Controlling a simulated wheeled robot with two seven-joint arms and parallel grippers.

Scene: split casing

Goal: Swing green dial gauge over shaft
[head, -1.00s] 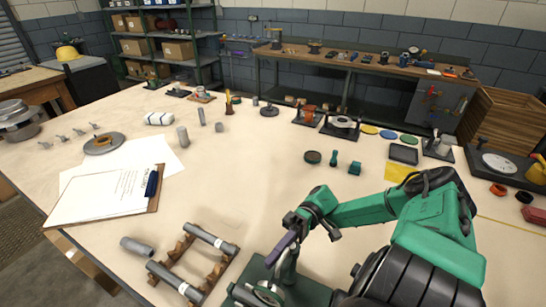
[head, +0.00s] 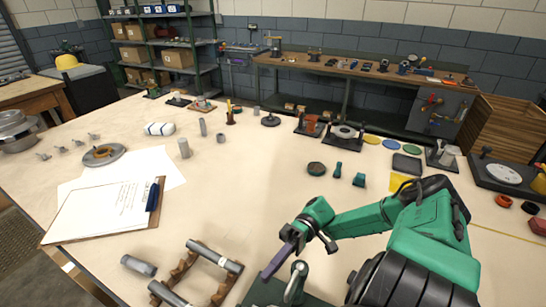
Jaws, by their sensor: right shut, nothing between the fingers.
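My right gripper (head: 268,272) is shut and empty, with purple fingers angled down and left above the table's near edge. Just right of the fingers, and apparently apart from them, a bent silver arm (head: 297,278) rises at the bottom edge. It stands by a dark green base (head: 262,293), cut off by the frame. No dial face shows now, so I cannot tell where the green dial gauge points. Left of the gripper, a grey shaft (head: 216,256) with a pale band lies across a brown notched cradle (head: 185,268). My left gripper is out of view.
A second grey bar (head: 168,293) lies on the cradle's near end, and a loose grey cylinder (head: 138,265) lies left of it. A clipboard (head: 100,215) is farther left. Small parts and fixtures stand farther back. The table's middle is clear.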

